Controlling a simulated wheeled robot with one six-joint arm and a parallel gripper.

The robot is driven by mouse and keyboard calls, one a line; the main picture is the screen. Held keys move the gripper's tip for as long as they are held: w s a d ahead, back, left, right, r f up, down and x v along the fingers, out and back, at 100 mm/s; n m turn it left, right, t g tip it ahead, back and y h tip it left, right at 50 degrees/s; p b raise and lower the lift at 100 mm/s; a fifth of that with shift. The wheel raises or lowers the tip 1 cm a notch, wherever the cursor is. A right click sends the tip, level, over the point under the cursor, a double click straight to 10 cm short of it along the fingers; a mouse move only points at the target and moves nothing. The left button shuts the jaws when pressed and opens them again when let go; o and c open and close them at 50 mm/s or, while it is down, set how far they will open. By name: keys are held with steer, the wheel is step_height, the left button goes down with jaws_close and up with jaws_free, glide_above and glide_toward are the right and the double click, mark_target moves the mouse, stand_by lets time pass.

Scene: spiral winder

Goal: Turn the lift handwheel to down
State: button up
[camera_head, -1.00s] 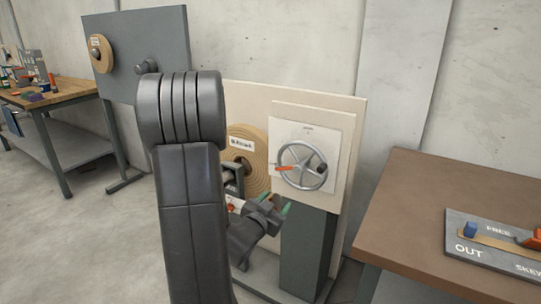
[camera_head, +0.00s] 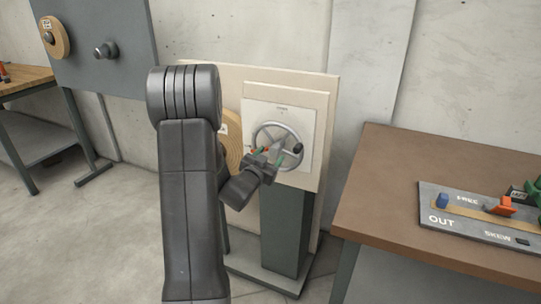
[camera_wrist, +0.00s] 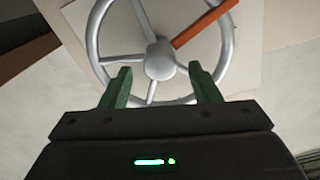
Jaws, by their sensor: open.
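The lift handwheel (camera_head: 279,134) is a silver spoked wheel on a white plate fixed to a cream panel. Whether the fingers touch the wheel I cannot tell.
A dark post (camera_head: 286,230) stands below the panel. A brown table (camera_head: 440,185) with a grey "OUT" and "SKEW" control plate (camera_head: 470,225) is at the right. Open floor lies at the left.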

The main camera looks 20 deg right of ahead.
steer(key=shift+w+d, duration=0.35)
steer(key=shift+d, duration=0.05)
jaws_close()
